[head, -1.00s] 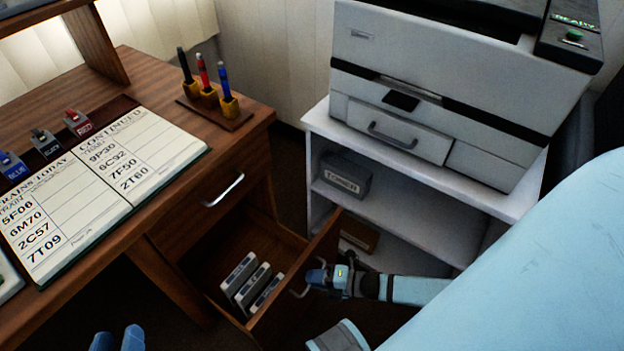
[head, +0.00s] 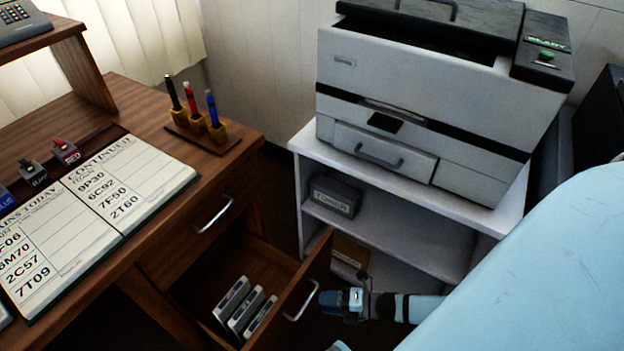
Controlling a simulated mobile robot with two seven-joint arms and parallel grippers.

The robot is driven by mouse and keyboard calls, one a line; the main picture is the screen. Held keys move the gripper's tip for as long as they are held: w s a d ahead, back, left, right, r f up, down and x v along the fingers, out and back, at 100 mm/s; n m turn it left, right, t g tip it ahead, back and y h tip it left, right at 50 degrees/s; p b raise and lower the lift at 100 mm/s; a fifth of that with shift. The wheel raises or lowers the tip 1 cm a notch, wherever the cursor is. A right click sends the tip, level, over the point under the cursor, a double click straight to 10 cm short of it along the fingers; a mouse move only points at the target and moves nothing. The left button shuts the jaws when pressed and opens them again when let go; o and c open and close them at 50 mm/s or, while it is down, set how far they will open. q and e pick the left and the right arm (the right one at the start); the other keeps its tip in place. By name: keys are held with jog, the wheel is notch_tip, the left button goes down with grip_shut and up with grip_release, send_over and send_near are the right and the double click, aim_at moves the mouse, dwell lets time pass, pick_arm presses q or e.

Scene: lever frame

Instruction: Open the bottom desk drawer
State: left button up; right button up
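The wooden desk's bottom drawer (head: 315,268) stands pulled well out, its inside showing. Several grey box-like items stand in it. Its silver bar handle (head: 301,300) is on the front face. My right gripper (head: 330,300) is just to the right of this handle, pointing at it, with a small gap seeming to lie between them. Its blue fingers look small and dark here, so whether they are open or shut is unclear. The upper drawer (head: 170,255), with its own silver handle (head: 213,214), is shut. My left gripper is out of view.
A white shelf unit (head: 400,182) with a printer (head: 430,100) on top stands right of the open drawer, close to its front. It holds a dark toner box (head: 334,197) and a brown box (head: 348,254). An open ledger (head: 135,180) and a pen stand (head: 205,138) are on the desktop.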

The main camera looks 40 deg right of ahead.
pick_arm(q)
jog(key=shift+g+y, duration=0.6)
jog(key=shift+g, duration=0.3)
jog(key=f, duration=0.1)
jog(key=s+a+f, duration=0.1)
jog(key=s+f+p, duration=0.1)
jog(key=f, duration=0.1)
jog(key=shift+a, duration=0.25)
pick_arm(e)
jog(key=v, duration=0.8)
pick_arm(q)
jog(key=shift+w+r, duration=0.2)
